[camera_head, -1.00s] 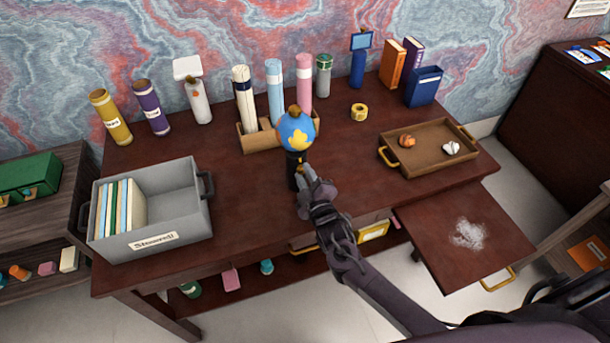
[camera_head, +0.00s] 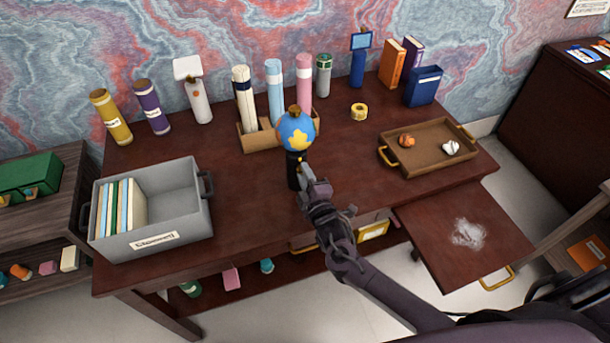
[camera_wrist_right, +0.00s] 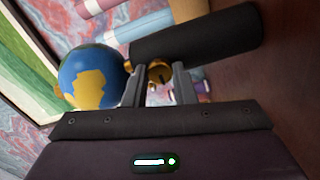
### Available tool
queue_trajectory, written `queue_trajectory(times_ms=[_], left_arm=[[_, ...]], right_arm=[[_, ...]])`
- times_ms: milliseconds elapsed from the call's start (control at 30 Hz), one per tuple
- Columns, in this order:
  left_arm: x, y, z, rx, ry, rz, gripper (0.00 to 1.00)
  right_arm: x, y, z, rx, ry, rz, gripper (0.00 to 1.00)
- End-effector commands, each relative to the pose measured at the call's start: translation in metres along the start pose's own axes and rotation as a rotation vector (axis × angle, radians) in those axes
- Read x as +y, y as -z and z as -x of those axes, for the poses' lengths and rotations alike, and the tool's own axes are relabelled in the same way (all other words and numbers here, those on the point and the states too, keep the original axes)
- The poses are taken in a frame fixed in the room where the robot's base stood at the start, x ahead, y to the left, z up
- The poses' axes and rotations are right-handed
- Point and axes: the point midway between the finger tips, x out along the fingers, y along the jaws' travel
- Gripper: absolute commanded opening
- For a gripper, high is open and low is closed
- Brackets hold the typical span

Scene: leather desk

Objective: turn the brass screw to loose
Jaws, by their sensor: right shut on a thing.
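A small globe (camera_head: 296,133), blue with a yellow patch, stands on a black post (camera_head: 292,171) near the middle of the desk. The brass screw (camera_wrist_right: 159,71) sits on the side of the black post in the right wrist view. My right gripper (camera_head: 304,173) reaches the post from the front. In the wrist view my right gripper (camera_wrist_right: 160,84) has its two fingers on either side of the brass screw, shut on it. The globe (camera_wrist_right: 90,77) shows at the left there, beside the post (camera_wrist_right: 195,38). My left gripper is not in view.
A wooden holder (camera_head: 258,140) with rolled tubes stands just behind the globe. A grey bin (camera_head: 185,232) with files is at the left. A wooden tray (camera_head: 430,168) with two small objects is at the right. The desk between globe and tray is clear.

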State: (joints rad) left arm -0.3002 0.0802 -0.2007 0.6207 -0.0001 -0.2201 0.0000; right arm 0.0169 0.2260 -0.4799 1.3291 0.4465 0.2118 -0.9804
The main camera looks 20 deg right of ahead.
Motion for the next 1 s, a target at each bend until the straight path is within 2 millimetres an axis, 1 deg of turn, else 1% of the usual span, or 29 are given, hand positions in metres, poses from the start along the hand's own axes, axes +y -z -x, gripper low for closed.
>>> queue_trajectory(times_ms=[133,167,300,567,667,767,900,1000], left_arm=[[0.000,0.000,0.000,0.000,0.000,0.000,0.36],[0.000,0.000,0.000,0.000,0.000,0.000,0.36],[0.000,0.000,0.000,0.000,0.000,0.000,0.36],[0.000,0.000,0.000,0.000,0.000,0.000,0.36],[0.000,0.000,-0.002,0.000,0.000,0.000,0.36],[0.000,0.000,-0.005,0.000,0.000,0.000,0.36],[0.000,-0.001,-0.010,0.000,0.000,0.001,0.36],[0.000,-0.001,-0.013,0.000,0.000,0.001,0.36]], right_arm=[[-0.001,0.000,0.000,0.001,0.001,-0.001,0.01],[-0.001,0.000,0.000,0.001,0.001,-0.001,0.28],[-0.001,0.000,0.000,0.001,0.001,-0.002,0.46],[-0.001,0.000,0.001,0.001,0.001,-0.002,0.46],[-0.001,0.000,0.006,0.001,0.001,-0.002,0.46],[-0.003,-0.001,0.021,0.001,0.002,-0.001,0.46],[-0.004,-0.001,0.046,0.001,0.004,-0.002,0.46],[-0.003,0.000,0.061,0.002,0.004,-0.003,0.46]])
